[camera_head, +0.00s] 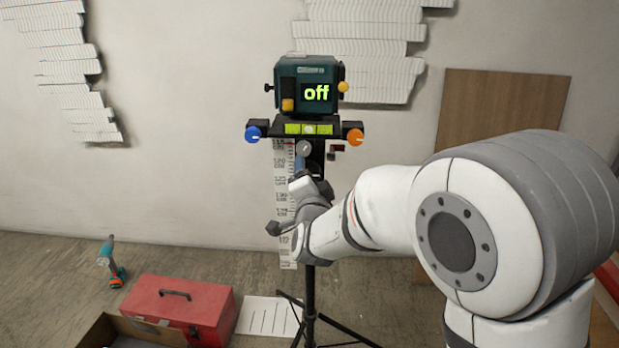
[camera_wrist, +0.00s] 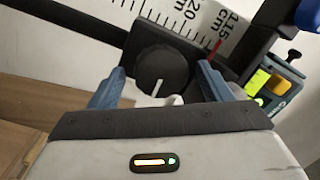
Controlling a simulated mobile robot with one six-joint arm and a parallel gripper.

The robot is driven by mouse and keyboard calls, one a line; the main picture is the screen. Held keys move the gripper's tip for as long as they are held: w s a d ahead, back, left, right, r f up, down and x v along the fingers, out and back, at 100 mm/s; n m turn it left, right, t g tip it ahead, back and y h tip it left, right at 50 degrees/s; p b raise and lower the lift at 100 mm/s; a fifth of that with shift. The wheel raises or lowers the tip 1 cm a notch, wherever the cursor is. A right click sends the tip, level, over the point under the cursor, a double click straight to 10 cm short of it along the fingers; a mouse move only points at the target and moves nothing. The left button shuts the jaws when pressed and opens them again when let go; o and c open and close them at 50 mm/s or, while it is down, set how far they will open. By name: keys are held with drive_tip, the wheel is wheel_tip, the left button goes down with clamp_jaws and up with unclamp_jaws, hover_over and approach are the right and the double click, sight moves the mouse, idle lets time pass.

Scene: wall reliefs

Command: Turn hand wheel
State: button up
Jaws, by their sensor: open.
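A dark grey round hand wheel (camera_wrist: 160,62) with a white pointer line shows in the wrist view, on a dark plate. In the head view it appears as a small grey disc (camera_head: 304,148) below the tripod head. My gripper (camera_wrist: 160,84) is open, with one blue-grey finger on each side of the wheel as seen from the wrist. I cannot tell whether either finger touches it. In the head view my gripper (camera_head: 303,166) is just below the wheel, and its fingertips are small and partly hidden.
A teal device (camera_head: 307,85) reading "off" sits on the tripod above. A blue knob (camera_head: 252,134) and an orange knob (camera_head: 355,137) flank the crossbar. A measuring scale (camera_head: 281,200) hangs behind. A red toolbox (camera_head: 185,305) and a drill (camera_head: 112,262) are on the floor at left.

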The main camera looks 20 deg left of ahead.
drive_tip(key=shift+s, duration=0.1)
drive_tip(key=v, duration=0.7)
drive_tip(key=shift+s, duration=0.3)
drive_tip(key=shift+d, duration=0.15)
